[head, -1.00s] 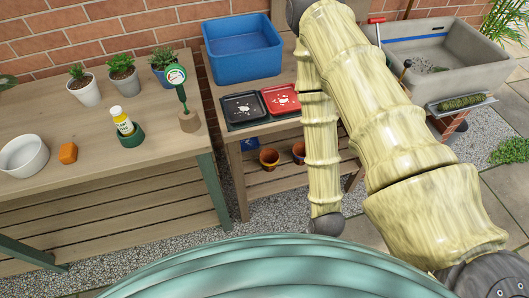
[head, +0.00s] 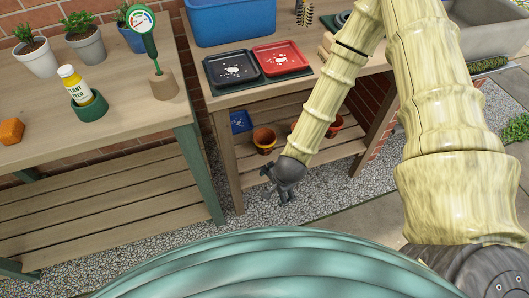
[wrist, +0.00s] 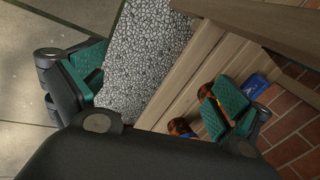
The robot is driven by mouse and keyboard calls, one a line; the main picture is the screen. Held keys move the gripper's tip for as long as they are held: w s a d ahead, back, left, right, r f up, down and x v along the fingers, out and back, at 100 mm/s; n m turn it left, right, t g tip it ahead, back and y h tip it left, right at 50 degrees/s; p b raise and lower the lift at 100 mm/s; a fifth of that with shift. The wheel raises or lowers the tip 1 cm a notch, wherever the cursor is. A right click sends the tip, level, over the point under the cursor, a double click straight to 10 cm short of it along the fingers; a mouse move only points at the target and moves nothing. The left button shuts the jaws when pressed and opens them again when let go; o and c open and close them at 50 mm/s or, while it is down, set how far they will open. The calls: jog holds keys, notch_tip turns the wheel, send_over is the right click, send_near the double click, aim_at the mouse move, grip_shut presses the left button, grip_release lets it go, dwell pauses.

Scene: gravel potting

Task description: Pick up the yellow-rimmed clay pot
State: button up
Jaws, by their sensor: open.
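A clay pot with a yellow band (head: 264,138) stands on the lower shelf of the middle bench, towards its left, in the head view. My gripper (head: 280,191) hangs in front of that shelf, lower in the picture and slightly right of the pot, apart from it. In the wrist view my gripper (wrist: 155,92) is spread wide, with its green pads far apart and nothing between them but gravel and shelf edge. Orange-brown clay (wrist: 181,128) shows beside and behind the right finger, partly hidden; I cannot tell which pot it is.
Another clay pot (head: 333,126) stands further right on the lower shelf (head: 240,172), partly behind my arm. A blue item (head: 241,121) lies at the shelf's left. The bench top, with black (head: 231,68) and red (head: 281,57) trays, overhangs the shelf. Gravel (head: 330,190) lies in front.

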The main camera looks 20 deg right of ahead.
jog(key=w+d+m+t+b, duration=0.1)
jog(key=w+m+b, duration=0.5)
jog(key=w, duration=0.1)
jog(key=w+d+f+m+t+b, duration=0.1)
jog(key=w+d+m+b, duration=0.1)
jog(key=w+m+b, duration=0.4)
jog(key=w+d+f+m+t+b, duration=0.1)
jog(key=w+m+b, duration=0.4)
jog(key=w+b, duration=0.3)
jog(key=shift+w+d+f+m+y, duration=0.1)
jog(key=shift+w+d+m+y, duration=0.1)
jog(key=shift+w, duration=0.2)
jog(key=shift+w+d+f+m+y, duration=0.1)
jog(key=shift+w+m+y, duration=0.1)
jog(key=shift+w, duration=0.15)
jog(key=shift+w+d+r+m, duration=0.2)
jog(key=shift+w+m, duration=0.2)
jog(key=b, duration=0.3)
send_near(261, 139)
jog(key=shift+w+a+f, duration=0.15)
jog(key=shift+a+f, duration=0.2)
jog(key=shift+f, duration=0.45)
jog(key=shift+b+x, duration=1.55)
jog(key=shift+x, duration=1.15)
jog(key=shift+w+d+r, duration=0.2)
jog(key=shift+w, duration=0.05)
jog(key=shift+c, duration=0.4)
jog(key=c, duration=1)
